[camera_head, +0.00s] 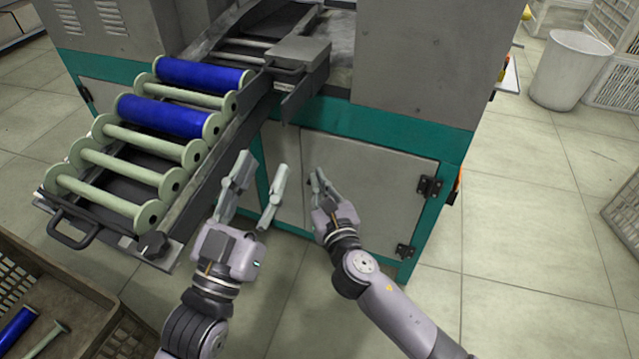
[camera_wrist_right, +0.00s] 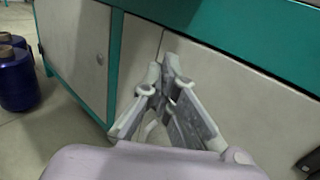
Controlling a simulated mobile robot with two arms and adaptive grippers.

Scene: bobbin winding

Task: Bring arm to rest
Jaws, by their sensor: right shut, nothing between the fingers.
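My left gripper (camera_head: 257,190) is open and empty in the head view, its two fingers wide apart, in front of the machine and right of the bobbin rack's lower end. My right gripper (camera_head: 318,174) is shut and empty, in front of the machine's grey cabinet door (camera_head: 372,183). In the right wrist view its fingers (camera_wrist_right: 168,64) meet at the tips with nothing between them, and the cabinet front (camera_wrist_right: 240,95) lies behind them. Both arms reach in from the bottom of the head view.
A sloped rack (camera_head: 175,225) holds several bobbins, two of them wound blue (camera_head: 165,115). A brown crate (camera_head: 95,310) with bobbins stands at bottom left. A white bin (camera_head: 568,72) stands at upper right. The floor (camera_head: 530,230) right of the machine is clear. Blue spools (camera_wrist_right: 17,80) show in the wrist view.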

